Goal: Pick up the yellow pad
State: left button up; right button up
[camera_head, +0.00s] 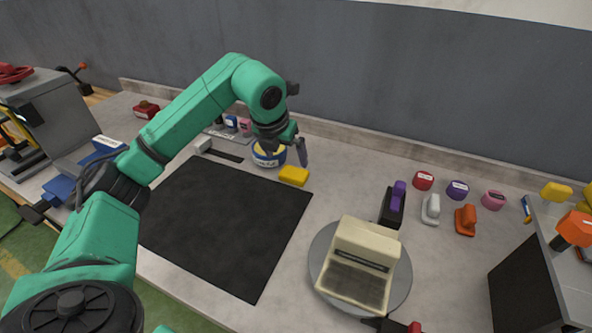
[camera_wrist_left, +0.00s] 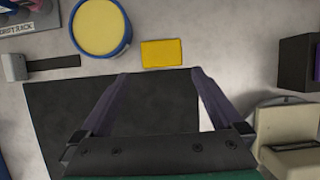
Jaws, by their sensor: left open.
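The yellow pad (camera_head: 294,175) is a small flat block lying on the grey worktop, just past the far right corner of the black mat. In the left wrist view the pad (camera_wrist_left: 162,53) lies flat beyond the fingertips, near the middle. My left gripper (camera_head: 289,157) is above the worktop, behind the pad in the head view and close to the blue tub. In the left wrist view my left gripper (camera_wrist_left: 160,74) has its two fingers spread apart with nothing between them.
A blue tub with yellow contents (camera_head: 268,154) stands left of the pad. The black mat (camera_head: 230,220) lies in front. A cream box stands on a grey turntable (camera_head: 397,290) at the right. Several coloured stamps and a purple-topped black holder (camera_head: 393,205) are farther right.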

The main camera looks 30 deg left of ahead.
aim_at(294, 173)
pick_arm(q)
jog(key=p+x, duration=0.2)
jog(key=x, duration=0.7)
jog(key=shift+w+d+r, duration=0.1)
jog(key=shift+d, duration=0.05)
jog(key=shift+w+f, duration=0.1)
jog(key=shift+f, duration=0.1)
jog(key=c, duration=1)
pick_arm(e)
jog(key=shift+w+a+r, duration=0.1)
jog(key=shift+w+r, duration=0.15)
jog(key=shift+r, duration=0.4)
jog(key=shift+w+a+r, duration=0.1)
jog(key=shift+w+r, duration=0.15)
jog(key=shift+r, duration=0.35)
pick_arm(q)
jog(key=shift+r, duration=0.15)
jog(key=shift+r, duration=0.35)
notch_tip(294, 173, up, 19)
jog(key=shift+r+b, duration=0.1)
jog(key=shift+b, duration=0.55)
pick_arm(e)
jog(key=shift+f, duration=0.7)
